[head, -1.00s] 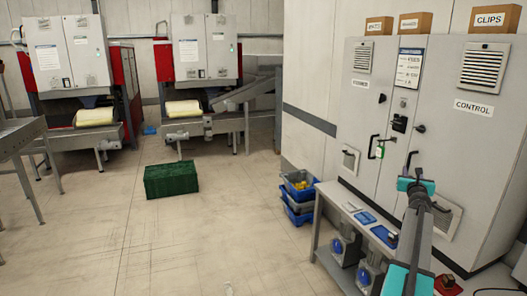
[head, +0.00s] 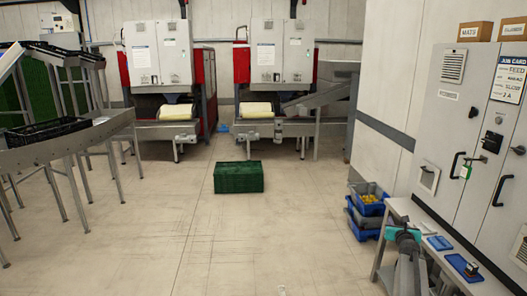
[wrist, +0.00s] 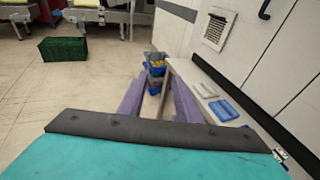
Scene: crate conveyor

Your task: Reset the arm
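My arm (head: 408,255) shows at the lower right of the head view, in front of the grey bench beside the cabinets. In the wrist view my gripper (wrist: 155,88) has its two purple fingers apart, with nothing between them but the view of the floor and the bins beyond. The gripper is open and empty. The fingertips cannot be made out in the head view.
A green crate (head: 238,177) stands on open floor ahead. Stacked blue bins (head: 363,226) with yellow items stand by the bench (head: 400,207) and grey cabinets (head: 446,130). A conveyor (head: 60,150) with a black crate is at left; two machines stand behind.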

